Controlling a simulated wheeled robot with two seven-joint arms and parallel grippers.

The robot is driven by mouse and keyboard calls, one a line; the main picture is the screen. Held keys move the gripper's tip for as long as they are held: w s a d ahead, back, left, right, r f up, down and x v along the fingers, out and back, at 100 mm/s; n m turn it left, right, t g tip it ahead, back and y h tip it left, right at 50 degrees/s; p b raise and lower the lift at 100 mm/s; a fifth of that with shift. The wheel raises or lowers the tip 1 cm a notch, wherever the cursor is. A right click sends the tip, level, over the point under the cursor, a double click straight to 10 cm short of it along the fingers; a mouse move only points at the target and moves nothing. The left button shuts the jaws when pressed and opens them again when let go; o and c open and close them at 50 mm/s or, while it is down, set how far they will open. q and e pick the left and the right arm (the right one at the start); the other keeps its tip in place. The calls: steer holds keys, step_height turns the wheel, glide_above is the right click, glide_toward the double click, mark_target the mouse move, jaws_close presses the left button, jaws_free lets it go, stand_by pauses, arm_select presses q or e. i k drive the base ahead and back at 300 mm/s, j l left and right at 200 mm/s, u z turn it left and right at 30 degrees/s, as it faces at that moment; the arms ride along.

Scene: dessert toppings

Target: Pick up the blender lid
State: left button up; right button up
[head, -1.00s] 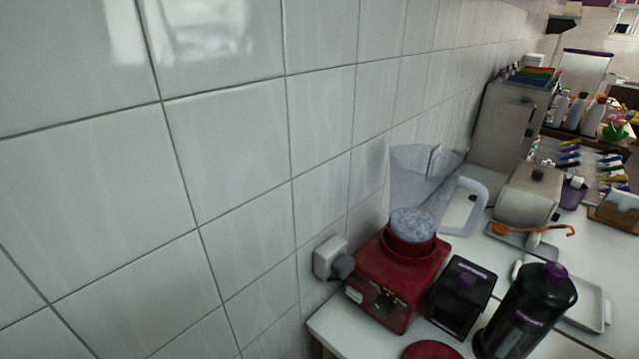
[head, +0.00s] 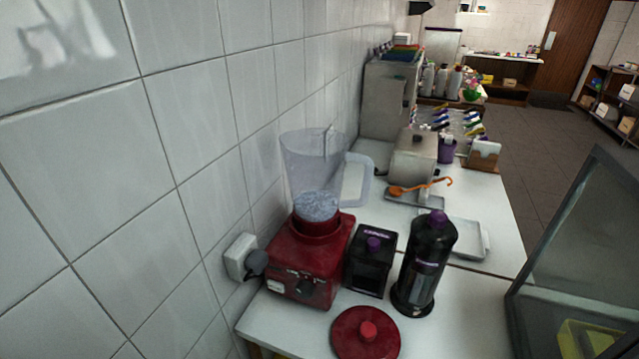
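The blender lid (head: 350,338) is a round, dark red disc with a small red knob on top. It lies flat on the white counter at the near edge, in front of the blender. The blender has a red base (head: 300,262) and a clear jug (head: 306,165) with a grey, icy-looking filling at its bottom. The jug's top is open. Neither of my grippers shows in the head view.
A black box (head: 371,265) and a tall black dispenser (head: 425,262) stand just behind the lid. A wall socket (head: 240,257) with a plug is left of the blender. A metal tray (head: 467,240) and an orange ladle (head: 420,187) lie farther back. A dark glass panel (head: 580,240) rises at right.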

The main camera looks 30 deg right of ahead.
mark_target(361, 333)
steer(key=l+z, duration=0.75)
steer(key=k, duration=0.05)
